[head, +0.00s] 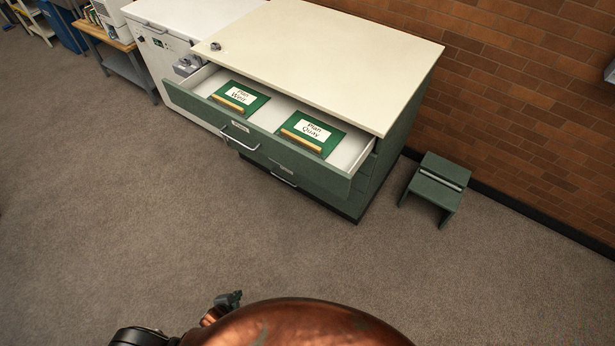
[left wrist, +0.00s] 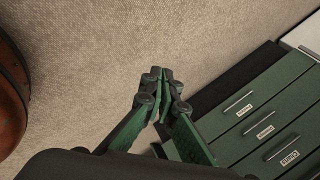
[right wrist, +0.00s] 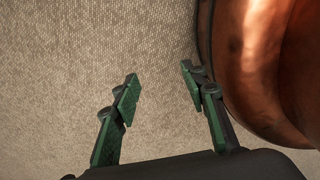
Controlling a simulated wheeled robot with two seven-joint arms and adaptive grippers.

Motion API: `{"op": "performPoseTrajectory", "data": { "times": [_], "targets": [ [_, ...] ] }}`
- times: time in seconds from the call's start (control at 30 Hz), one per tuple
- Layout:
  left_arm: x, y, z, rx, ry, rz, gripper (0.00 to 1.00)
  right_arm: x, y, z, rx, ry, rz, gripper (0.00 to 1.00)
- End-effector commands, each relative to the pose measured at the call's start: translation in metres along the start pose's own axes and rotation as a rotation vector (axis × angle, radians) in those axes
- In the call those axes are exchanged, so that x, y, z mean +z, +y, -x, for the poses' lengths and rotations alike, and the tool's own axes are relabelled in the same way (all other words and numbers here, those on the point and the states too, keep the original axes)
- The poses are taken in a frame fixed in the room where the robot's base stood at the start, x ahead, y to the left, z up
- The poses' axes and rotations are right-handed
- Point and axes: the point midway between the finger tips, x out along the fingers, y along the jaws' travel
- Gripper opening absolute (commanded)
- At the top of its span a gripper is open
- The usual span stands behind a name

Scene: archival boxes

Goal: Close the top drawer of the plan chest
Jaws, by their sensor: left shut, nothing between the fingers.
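The plan chest (head: 330,42) is green with a cream top and stands against the brick wall. Its top drawer (head: 308,172) is pulled well out, with a metal handle (head: 240,138) on its front. Inside lie two green folders, Plan Weir (head: 239,98) and Plan Quay (head: 311,134). My left gripper (head: 230,298) is low in the head view, well apart from the drawer. In the left wrist view its fingertips (left wrist: 161,74) meet, empty, with chest drawer fronts (left wrist: 258,128) to the right. My right gripper (right wrist: 160,74) is open and empty over carpet; the head view does not show it.
A green step stool (head: 438,187) stands right of the chest. Open carpet (head: 120,200) lies between me and the chest.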

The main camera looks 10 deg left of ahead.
Motion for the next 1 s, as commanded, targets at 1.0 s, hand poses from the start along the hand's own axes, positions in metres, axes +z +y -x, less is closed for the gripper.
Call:
{"op": "performPoseTrajectory", "data": {
  "times": [1.0],
  "targets": [
    [-0.342,-0.37,0.236,-1.234,-0.293,-1.922,0.0,-0.008,-0.006,-0.073,-0.009,-0.058,-0.023,0.4]
  ]
}}
